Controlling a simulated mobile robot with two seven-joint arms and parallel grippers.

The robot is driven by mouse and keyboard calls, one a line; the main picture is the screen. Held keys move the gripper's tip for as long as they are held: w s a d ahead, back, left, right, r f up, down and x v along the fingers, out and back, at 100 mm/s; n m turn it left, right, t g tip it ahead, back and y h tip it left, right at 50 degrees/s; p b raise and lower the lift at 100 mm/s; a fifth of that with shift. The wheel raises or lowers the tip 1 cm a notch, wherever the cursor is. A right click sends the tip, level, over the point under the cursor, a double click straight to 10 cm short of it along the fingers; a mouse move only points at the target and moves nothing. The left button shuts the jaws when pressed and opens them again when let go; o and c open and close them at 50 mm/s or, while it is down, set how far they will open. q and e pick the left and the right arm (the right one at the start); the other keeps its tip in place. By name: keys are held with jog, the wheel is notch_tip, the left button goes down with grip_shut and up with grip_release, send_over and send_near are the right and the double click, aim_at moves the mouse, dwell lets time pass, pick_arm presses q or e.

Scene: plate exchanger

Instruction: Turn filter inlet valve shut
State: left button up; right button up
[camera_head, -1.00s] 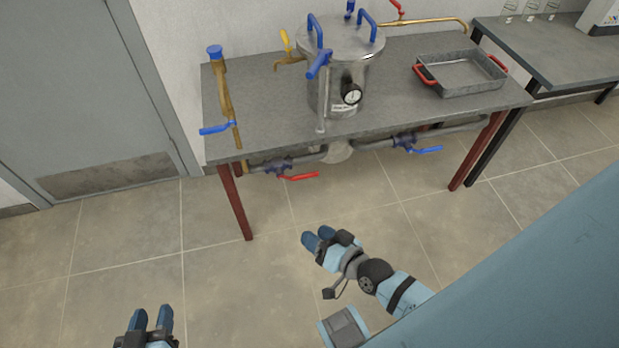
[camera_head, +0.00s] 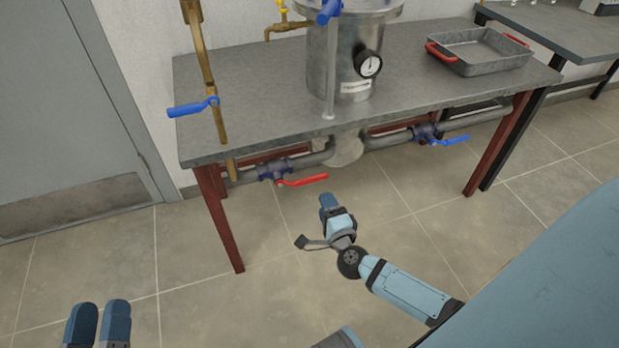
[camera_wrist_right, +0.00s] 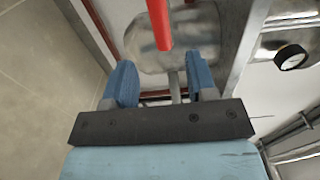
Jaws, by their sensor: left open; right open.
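Under the table's front edge, a valve with a red lever (camera_head: 302,180) sits on the grey pipe at left, and a valve with a blue lever (camera_head: 450,141) at right. Another blue lever (camera_head: 192,107) is on the brass pipe at left. No label shows which is the filter inlet valve. My right gripper (camera_head: 328,203) is open and empty, just below and in front of the red lever, apart from it. In the right wrist view, the red lever (camera_wrist_right: 158,24) points down toward the gap between the open fingers (camera_wrist_right: 161,82). My left gripper (camera_head: 97,322) is open and empty, low at left.
The steel filter vessel (camera_head: 340,60) with a gauge (camera_head: 370,65) stands on the grey table (camera_head: 250,100). A metal tray (camera_head: 480,55) with red handles is at right. A red table leg (camera_head: 222,225) stands left of my right gripper. The floor in front is clear.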

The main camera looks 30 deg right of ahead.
aim_at(314, 181)
jog(key=b+x, duration=0.2)
jog(key=x, duration=1)
jog(key=shift+w+b, duration=0.2)
jog(key=shift+b, duration=0.2)
pick_arm(q)
jog(key=f, duration=0.1)
jog(key=f+g, duration=0.1)
jog(key=f, duration=0.1)
jog(key=shift+w+d+f, duration=0.15)
jog(key=shift+d, duration=0.1)
pick_arm(e)
jog(key=shift+a, duration=0.1)
grip_shut()
